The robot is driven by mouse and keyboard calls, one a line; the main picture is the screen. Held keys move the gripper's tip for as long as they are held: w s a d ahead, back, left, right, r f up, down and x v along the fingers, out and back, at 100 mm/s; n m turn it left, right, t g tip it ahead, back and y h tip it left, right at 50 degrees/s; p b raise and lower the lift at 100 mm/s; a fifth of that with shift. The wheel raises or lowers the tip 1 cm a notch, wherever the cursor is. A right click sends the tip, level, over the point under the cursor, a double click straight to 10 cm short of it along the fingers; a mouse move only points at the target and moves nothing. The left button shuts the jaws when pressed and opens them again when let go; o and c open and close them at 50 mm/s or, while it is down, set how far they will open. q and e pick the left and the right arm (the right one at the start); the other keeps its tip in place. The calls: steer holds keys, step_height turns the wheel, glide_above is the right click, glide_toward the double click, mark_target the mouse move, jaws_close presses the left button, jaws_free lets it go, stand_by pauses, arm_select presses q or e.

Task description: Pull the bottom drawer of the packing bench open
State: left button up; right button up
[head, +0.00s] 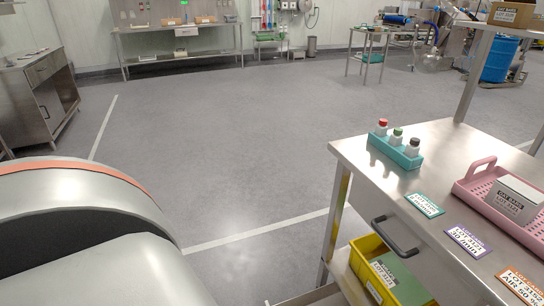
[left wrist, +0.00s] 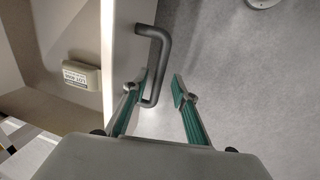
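In the left wrist view a pale drawer front (left wrist: 122,50) carries a dark grey bar handle (left wrist: 163,52). Behind the front, to the left, is an open compartment (left wrist: 40,103) with a small labelled box (left wrist: 82,76) in it, so this drawer appears to stand open. My left gripper (left wrist: 161,84) has its two green fingers apart, by the lower end of the handle. I cannot tell if a finger touches the handle. In the head view a steel bench (head: 436,149) shows a drawer handle (head: 397,237) under its top. My grippers are out of the head view.
The bench top bears a teal rack with bottles (head: 396,150), label cards (head: 425,205) and a pink tray (head: 497,208). A yellow bin (head: 371,272) sits below. A steel cabinet (head: 38,98) stands at the far left. The grey floor between is clear.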

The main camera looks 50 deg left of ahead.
arm_select(q)
steer(key=shift+r, duration=0.1)
steer(key=shift+d+r, duration=0.1)
steer(key=shift+r, duration=0.4)
step_height(320, 180, up, 9)
stand_by(0.6)
steer(key=shift+f, duration=0.1)
stand_by(0.4)
